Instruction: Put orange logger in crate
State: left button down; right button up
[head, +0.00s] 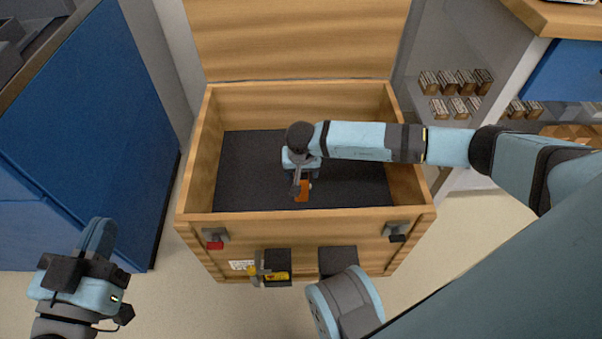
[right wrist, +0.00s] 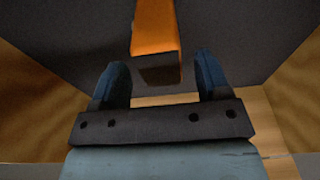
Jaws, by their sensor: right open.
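The orange logger (head: 302,191) is inside the wooden crate (head: 310,219), over its dark floor; whether it touches the floor is hard to tell. In the right wrist view the logger (right wrist: 156,35) is orange with a dark end and lies just beyond the fingertips. My right gripper (head: 300,184) reaches down into the crate, beside the logger. In the wrist view the right gripper (right wrist: 156,80) has its two fingers apart, with a gap on each side of the logger. My left gripper (head: 102,240) is outside the crate at the lower left, with its fingertips unclear.
The crate's lid (head: 295,40) stands open at the back. Latches (head: 215,236) and dark holders (head: 338,262) are on its front. A blue cabinet (head: 90,130) stands to the left. A shelf with several small boxes (head: 455,82) is to the right.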

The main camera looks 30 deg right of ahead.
jog(key=r, duration=0.2)
jog(key=r+p, duration=0.1)
jog(key=r, duration=0.1)
jog(key=r+p, duration=0.1)
jog(key=r, duration=0.2)
jog(key=shift+s+a, duration=0.25)
jog(key=shift+s, duration=0.15)
jog(key=shift+s+r, duration=0.15)
jog(key=shift+r, duration=0.25)
pick_arm(q)
jog(key=s+n, duration=0.1)
jog(key=s+d+f+n+g, duration=0.1)
jog(key=shift+d+f+n+y, duration=0.1)
jog(key=shift+f+n+y, duration=0.15)
jog(key=shift+n+y, duration=0.15)
jog(key=shift+r, duration=0.1)
